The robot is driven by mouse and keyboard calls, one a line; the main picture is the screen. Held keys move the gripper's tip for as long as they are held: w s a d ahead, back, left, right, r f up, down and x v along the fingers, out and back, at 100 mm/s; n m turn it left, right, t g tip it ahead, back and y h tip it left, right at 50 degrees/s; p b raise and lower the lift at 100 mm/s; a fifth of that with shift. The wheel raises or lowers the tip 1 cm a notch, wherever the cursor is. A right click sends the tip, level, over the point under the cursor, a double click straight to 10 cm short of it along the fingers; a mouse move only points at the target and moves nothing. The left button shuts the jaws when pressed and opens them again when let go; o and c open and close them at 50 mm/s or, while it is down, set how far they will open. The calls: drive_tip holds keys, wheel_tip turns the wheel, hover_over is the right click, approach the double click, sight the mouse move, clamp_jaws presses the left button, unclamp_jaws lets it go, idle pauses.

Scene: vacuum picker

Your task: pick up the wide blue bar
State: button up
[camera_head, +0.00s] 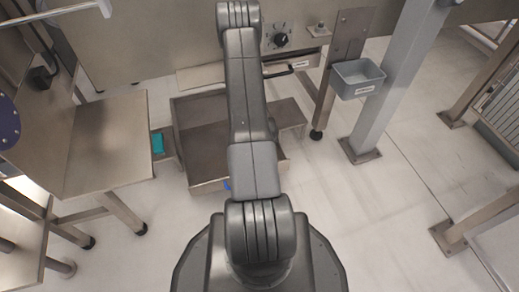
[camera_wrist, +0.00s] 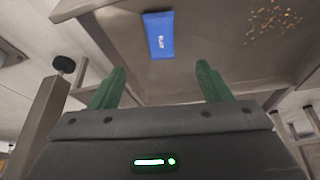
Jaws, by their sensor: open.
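The wide blue bar (camera_wrist: 159,35) lies on the floor of a shallow metal tray (camera_wrist: 205,88) in the wrist view, with small white lettering on it. My gripper (camera_wrist: 161,76) has two green fingers spread apart with nothing between them. The bar is ahead of the fingertips, roughly centred between them, and apart from them. In the head view only a small blue patch (camera_head: 227,184) shows beside my arm, at the near side of the tray (camera_head: 200,112); my arm hides the rest and my gripper.
Brownish crumbs (camera_wrist: 272,18) lie in the tray right of the bar. A metal table (camera_head: 112,140) stands left of the tray, with a teal block (camera_head: 157,142) beside it. A grey bin (camera_head: 358,78) and a post (camera_head: 395,75) stand right.

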drive_tip(key=b+x, duration=0.2)
drive_tip(key=x, duration=0.5)
drive_tip(key=shift+f, duration=0.25)
drive_tip(key=b+x, duration=0.1)
drive_tip(key=x, duration=0.1)
drive_tip(key=b+x, duration=0.2)
drive_tip(key=x, duration=0.1)
drive_tip(key=shift+w+a+f, duration=0.1)
drive_tip(key=shift+w+f, duration=0.1)
drive_tip(key=shift+w, duration=0.15)
drive_tip(key=shift+r, duration=0.1)
drive_tip(key=c, duration=1.1)
